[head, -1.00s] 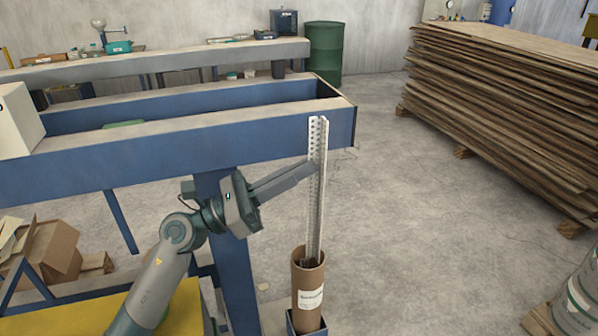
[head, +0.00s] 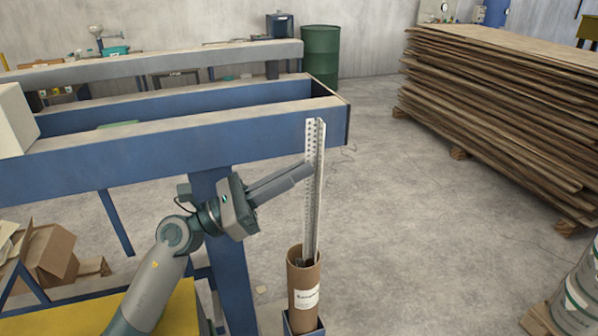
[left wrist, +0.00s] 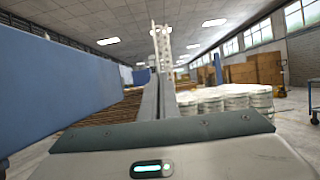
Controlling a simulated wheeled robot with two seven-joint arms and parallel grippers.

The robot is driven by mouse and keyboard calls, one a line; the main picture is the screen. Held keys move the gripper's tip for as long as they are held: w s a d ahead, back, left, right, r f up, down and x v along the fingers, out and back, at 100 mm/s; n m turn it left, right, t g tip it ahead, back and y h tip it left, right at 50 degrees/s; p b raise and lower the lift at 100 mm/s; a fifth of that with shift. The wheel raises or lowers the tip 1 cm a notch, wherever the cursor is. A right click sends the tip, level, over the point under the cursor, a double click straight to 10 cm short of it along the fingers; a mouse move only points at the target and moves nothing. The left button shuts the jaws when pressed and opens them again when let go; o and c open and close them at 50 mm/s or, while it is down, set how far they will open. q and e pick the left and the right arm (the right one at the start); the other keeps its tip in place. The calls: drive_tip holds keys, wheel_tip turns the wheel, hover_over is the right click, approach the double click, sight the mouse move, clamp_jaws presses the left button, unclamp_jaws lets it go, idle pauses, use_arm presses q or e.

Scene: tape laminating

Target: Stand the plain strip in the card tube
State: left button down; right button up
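The brown card tube (head: 304,282) with a white label stands upright at lower centre. Tall, pale metal strip stock rises from its mouth, nearly upright, with its lower end hidden inside. A perforated face (head: 309,215) shows on the left and a plain strip (head: 320,148) along its right; I cannot fully tell them apart. My left gripper (head: 308,170) reaches in from the left, its fingers close together at the upper part of the plain strip. In the left wrist view, the fingers (left wrist: 160,95) point at the pale strip stock. My right gripper is out of view.
The tube sits in a small blue holder (head: 288,324). A blue-sided bench (head: 150,155) stands behind and left of it. Stacked boards (head: 500,120) and a pale drum (head: 580,300) are at right. Concrete floor (head: 420,250) is clear between them.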

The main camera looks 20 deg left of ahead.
use_arm(q)
drive_tip(key=shift+w+a+f+p, duration=0.1)
drive_tip(key=shift+w+f+p, duration=0.15)
drive_tip(key=shift+p, duration=0.15)
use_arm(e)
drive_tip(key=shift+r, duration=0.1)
use_arm(q)
drive_tip(key=shift+s+a+r, duration=0.1)
drive_tip(key=shift+a+r, duration=0.1)
drive_tip(key=shift+a, duration=0.05)
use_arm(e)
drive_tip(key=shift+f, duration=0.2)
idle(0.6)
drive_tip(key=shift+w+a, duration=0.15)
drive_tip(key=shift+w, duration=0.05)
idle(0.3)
